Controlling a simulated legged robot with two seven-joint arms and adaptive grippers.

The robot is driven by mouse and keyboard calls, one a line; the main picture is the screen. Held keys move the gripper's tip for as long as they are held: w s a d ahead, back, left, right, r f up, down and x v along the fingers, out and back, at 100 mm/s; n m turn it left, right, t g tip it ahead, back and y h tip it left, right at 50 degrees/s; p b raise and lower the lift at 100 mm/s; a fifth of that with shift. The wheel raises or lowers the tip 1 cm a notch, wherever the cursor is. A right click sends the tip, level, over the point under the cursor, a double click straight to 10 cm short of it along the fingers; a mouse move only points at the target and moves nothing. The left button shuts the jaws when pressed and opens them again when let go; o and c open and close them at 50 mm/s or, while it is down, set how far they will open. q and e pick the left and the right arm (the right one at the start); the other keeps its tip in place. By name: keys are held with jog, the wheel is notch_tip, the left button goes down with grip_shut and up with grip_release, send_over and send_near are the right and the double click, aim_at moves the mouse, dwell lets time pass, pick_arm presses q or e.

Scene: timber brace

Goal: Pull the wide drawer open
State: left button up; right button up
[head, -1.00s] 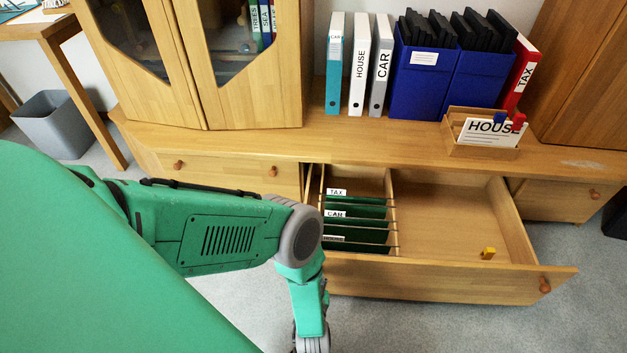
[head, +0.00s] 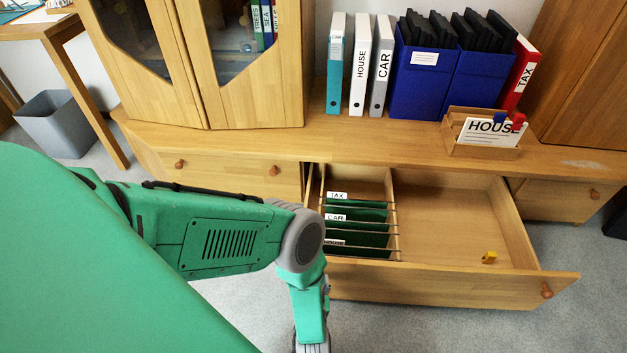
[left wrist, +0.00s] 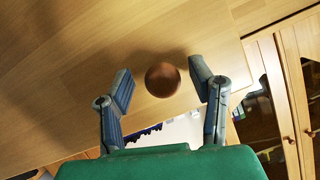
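The wide drawer (head: 450,284) stands far out of the low cabinet, its inside in plain view. One round brown knob (head: 547,290) shows at the right of its front; my arm hides the left part of the front in the head view. In the left wrist view, a round brown knob (left wrist: 163,80) on a wooden front lies between the two fingers of my left gripper (left wrist: 162,82). The fingers are apart, with a small gap visible on each side of the knob. In the head view the left fingers are out of frame. My right gripper is not in view.
The drawer holds hanging files (head: 358,228) at left and a yellow piece (head: 489,257) at right. A card box (head: 482,150), binders (head: 359,65) and blue file boxes (head: 420,85) stand on the cabinet top. Grey carpet (head: 420,330) in front of the drawer is clear.

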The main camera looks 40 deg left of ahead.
pick_arm(q)
jog(key=shift+r, duration=0.15)
notch_tip(320, 180, up, 10)
jog(key=shift+f, duration=0.15)
dwell(0.4)
jog(key=shift+w, duration=0.15)
